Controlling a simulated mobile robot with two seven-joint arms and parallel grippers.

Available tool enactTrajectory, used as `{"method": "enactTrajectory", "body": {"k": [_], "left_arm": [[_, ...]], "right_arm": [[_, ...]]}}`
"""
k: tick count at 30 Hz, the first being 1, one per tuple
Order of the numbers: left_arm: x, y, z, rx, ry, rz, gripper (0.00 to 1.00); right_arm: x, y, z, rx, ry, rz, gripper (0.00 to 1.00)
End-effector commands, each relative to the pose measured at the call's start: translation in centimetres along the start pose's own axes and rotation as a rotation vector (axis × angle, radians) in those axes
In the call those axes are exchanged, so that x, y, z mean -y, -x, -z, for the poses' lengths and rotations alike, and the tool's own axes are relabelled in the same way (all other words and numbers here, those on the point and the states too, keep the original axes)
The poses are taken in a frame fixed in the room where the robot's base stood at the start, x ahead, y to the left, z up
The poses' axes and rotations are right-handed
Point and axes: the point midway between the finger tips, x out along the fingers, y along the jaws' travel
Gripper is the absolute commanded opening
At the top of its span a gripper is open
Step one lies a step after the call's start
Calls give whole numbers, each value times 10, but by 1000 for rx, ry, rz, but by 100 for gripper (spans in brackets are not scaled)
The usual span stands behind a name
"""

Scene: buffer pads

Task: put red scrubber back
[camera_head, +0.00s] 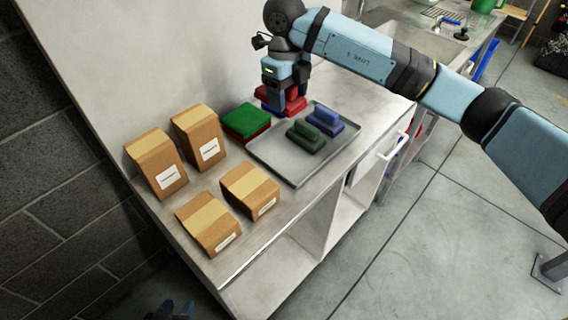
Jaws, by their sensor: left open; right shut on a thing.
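The red scrubber (295,104) is in my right gripper (285,105) at the back of the counter, just behind the grey tray (277,166). The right gripper points down and is shut on it, hiding part of it. Blue and more red show around and under the fingers; I cannot tell whether the scrubber touches what is below. A green scrubber (306,137) and a blue scrubber (325,119) sit on the tray. My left gripper (170,312) shows only as dark tips at the bottom edge, low beside the counter, open and away from the objects.
A green pad (245,118) lies on a red pad (257,134) left of the tray. Several brown boxes (198,135) stand on the left of the counter (233,263). A wall rises behind. A sink (425,36) is at the far right.

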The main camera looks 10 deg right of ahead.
Motion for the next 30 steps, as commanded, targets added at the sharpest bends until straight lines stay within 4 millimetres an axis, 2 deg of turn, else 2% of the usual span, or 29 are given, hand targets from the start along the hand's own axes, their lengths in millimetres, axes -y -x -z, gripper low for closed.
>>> {"method": "enactTrajectory", "body": {"k": [5, 8, 18, 21, 24, 30], "left_arm": [[0, -3, 1, -10, 5, -1, 43], [-1, -2, 3, -12, 5, -1, 43], [-1, -1, 2, -8, 1, 0, 43], [0, -1, 0, -5, -1, 0, 43], [0, -1, -1, -3, -4, 0, 43], [1, -1, -1, -5, -7, 0, 43]], "right_arm": [[10, 1, 0, -47, -48, 13, 25], [10, -17, -1, -54, -51, 10, 25], [10, -107, -7, -51, -49, 9, 25], [10, -128, -8, -50, -49, 9, 25], [11, -142, -10, -49, -49, 11, 25], [11, -155, -11, -47, -48, 11, 25]]}}
